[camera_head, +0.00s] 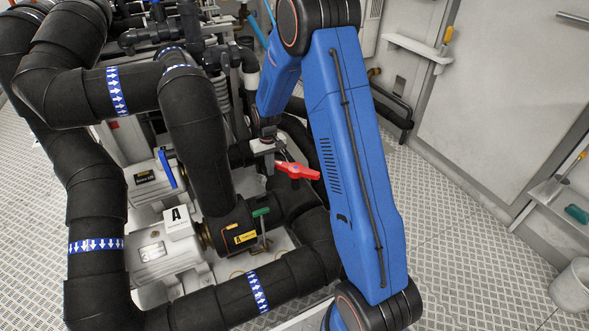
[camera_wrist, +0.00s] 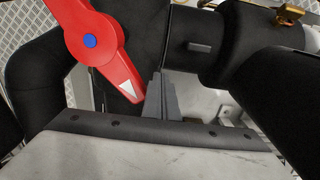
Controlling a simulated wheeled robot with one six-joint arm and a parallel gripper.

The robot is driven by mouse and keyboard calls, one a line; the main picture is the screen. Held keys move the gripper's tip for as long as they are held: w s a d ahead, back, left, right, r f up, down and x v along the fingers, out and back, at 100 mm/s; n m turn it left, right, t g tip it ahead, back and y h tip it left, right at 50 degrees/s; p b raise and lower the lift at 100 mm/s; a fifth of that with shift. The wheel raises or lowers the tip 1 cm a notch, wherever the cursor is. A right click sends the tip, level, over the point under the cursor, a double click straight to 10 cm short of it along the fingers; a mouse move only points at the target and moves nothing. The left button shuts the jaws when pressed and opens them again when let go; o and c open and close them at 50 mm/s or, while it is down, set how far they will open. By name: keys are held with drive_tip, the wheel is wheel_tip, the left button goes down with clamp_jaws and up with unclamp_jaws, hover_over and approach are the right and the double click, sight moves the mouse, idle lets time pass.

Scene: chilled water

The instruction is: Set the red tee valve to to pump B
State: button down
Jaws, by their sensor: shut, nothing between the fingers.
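The red tee valve handle (camera_head: 297,171) sits on black pipework just below my gripper (camera_head: 282,157) in the head view. In the wrist view the red handle (camera_wrist: 92,42) has a blue hub cap and a white triangle on its tapered end, which points down and right. My gripper's fingers (camera_wrist: 160,95) are shut with nothing between them, just right of that tapered end. I cannot tell whether they touch it. I cannot make out a "B" plate.
Thick black pipes (camera_head: 95,215) with blue-and-white arrow bands crowd the left and front. A green lever (camera_head: 261,212) and a blue lever (camera_head: 166,169) stand nearby. The metal floor (camera_head: 470,250) at right is clear, with a bucket (camera_head: 572,287) at the edge.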

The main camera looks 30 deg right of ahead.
drive_tip(key=shift+w+d, duration=0.35)
drive_tip(key=shift+w, duration=0.15)
drive_tip(key=shift+w+d, duration=0.35)
drive_tip(key=shift+w, duration=0.1)
drive_tip(key=shift+d, duration=0.1)
idle(0.4)
drive_tip(key=shift+w+d, duration=0.35)
drive_tip(key=shift+w, duration=0.05)
drive_tip(key=shift+w+d, duration=0.1)
drive_tip(key=shift+w+d, duration=0.25)
drive_tip(key=shift+d, duration=0.25)
idle(0.5)
